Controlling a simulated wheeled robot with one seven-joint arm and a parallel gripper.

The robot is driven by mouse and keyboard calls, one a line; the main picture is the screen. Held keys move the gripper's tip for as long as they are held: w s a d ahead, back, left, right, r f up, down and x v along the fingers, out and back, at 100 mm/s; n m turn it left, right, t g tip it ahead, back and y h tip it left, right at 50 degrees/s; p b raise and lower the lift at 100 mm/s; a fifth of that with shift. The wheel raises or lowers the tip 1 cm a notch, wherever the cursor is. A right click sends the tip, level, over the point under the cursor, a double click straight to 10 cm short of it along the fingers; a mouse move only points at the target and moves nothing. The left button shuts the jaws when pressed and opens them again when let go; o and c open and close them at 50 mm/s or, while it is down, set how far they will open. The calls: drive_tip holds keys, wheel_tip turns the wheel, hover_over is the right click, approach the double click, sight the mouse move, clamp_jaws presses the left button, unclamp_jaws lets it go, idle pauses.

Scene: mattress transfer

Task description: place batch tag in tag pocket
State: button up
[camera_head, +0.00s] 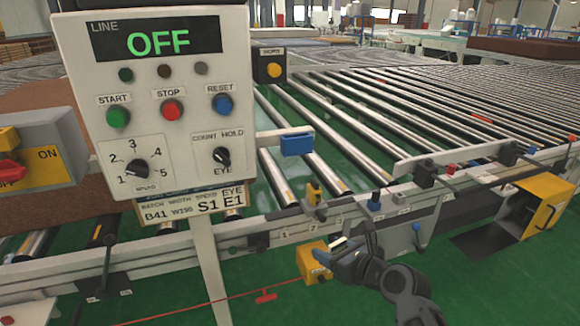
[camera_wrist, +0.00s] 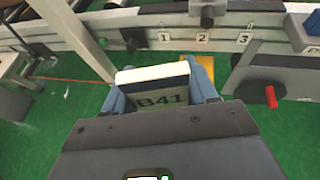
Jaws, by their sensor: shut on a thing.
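My gripper (camera_head: 342,250) is in front of the conveyor's near side rail, at the lower middle of the head view. In the head view the tag is small and hard to make out. I cannot tell which part is the tag pocket.
The control panel (camera_head: 150,75) reads OFF; a card (camera_head: 192,205) below it shows B41, W195, S1, E1. The rail bears number plates (camera_wrist: 203,38). A yellow box (camera_head: 312,262) with a red cord is beside my gripper. A red-handled unit (camera_wrist: 270,97) stands at right.

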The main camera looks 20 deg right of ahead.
drive_tip(key=w+d+r+n+y, duration=0.1)
drive_tip(key=w+r, duration=0.1)
drive_tip(key=r, duration=0.3)
drive_tip(key=w+d+r+n+y, duration=0.1)
drive_tip(key=w+d+r, duration=0.1)
drive_tip(key=r, duration=0.3)
wheel_tip(320, 180, up, 24)
drive_tip(key=n+g+y+p, duration=0.2)
drive_tip(key=n+g+y, duration=0.2)
hover_over(290, 134)
drive_tip(key=shift+f, duration=0.15)
drive_tip(key=shift+f+p, duration=0.4)
drive_tip(key=shift+f, duration=1.35)
drive_tip(key=shift+f+p, duration=0.35)
drive_tip(key=shift+p, duration=0.15)
drive_tip(key=shift+f, duration=0.15)
drive_tip(key=o, duration=1.1)
drive_tip(key=shift+c, duration=0.2)
